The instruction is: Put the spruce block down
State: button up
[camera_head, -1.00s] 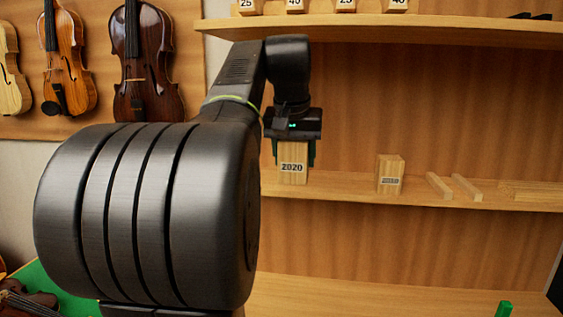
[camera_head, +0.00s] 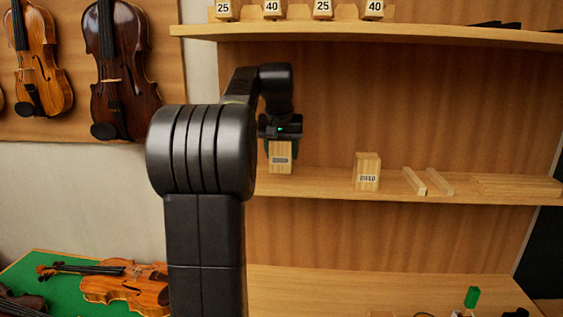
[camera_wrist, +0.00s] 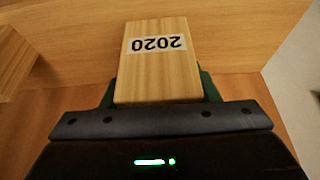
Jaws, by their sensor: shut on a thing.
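The spruce block (camera_head: 280,161) is a pale wooden block with a white label. In the wrist view the block (camera_wrist: 159,78) shows its label, 2020, upside down. My gripper (camera_head: 281,148) is shut on it, with a green finger on each side, and points down. The block is upright at the left part of the middle shelf (camera_head: 310,184). I cannot tell whether its bottom touches the shelf.
Another labelled block (camera_head: 367,173) stands to the right on the same shelf. Further right lie two thin strips (camera_head: 427,182) and flat boards (camera_head: 517,186). An upper shelf (camera_head: 420,34) overhangs. Violins (camera_head: 118,70) hang at left. Shelf between the two blocks is clear.

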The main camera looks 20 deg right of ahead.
aim_at(282, 163)
notch_tip(282, 163, down, 3)
jog(key=shift+r, duration=0.1)
jog(key=shift+w+d+f+p, duration=0.1)
jog(key=shift+w+f+p, duration=0.2)
jog(key=shift+f+p, duration=0.2)
jog(key=shift+s+f, duration=0.1)
jog(key=shift+f, duration=0.1)
jog(key=o, duration=1.1)
jog(key=shift+c, duration=0.2)
